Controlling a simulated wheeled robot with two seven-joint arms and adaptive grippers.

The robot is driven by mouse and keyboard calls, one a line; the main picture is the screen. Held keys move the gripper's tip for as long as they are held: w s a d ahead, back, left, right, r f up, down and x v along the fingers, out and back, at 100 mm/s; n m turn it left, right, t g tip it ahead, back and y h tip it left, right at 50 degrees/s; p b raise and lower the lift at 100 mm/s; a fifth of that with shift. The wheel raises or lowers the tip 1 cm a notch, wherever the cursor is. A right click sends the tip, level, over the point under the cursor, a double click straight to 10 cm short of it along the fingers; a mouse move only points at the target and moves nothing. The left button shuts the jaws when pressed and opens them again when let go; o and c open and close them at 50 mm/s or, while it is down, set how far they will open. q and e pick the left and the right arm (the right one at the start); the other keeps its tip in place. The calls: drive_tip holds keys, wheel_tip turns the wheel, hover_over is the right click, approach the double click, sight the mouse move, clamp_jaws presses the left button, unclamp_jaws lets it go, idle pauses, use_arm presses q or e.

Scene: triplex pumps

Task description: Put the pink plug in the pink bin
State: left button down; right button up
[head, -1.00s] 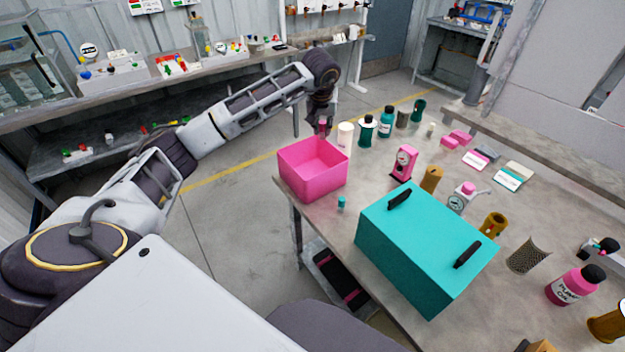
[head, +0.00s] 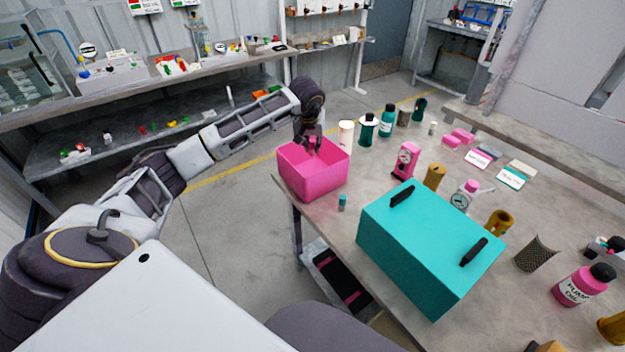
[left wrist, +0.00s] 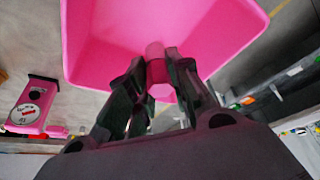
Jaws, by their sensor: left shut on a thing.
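The pink bin (head: 312,180) stands on the near left corner of the table; it also fills the top of the left wrist view (left wrist: 225,40). My left gripper (head: 313,143) is over the bin's opening, at its far side, pointing down. In the left wrist view my left gripper (left wrist: 157,75) is shut on the pink plug (left wrist: 157,62), a short pink cylinder held between the fingertips. The bin's pink inside lies beyond the plug. How far the plug is above the bin floor is hard to tell. My right gripper is not in view.
A large teal box (head: 425,250) with black handles stands right of the bin. A white cylinder (head: 345,137) and a dark green bottle (head: 367,130) stand behind the bin. A pink gauge (head: 405,160) stands to the right.

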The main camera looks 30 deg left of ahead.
sight(312, 156)
use_arm(q)
drive_tip(key=shift+f, duration=0.55)
wheel_tip(312, 156, down, 4)
drive_tip(key=shift+f, duration=0.55)
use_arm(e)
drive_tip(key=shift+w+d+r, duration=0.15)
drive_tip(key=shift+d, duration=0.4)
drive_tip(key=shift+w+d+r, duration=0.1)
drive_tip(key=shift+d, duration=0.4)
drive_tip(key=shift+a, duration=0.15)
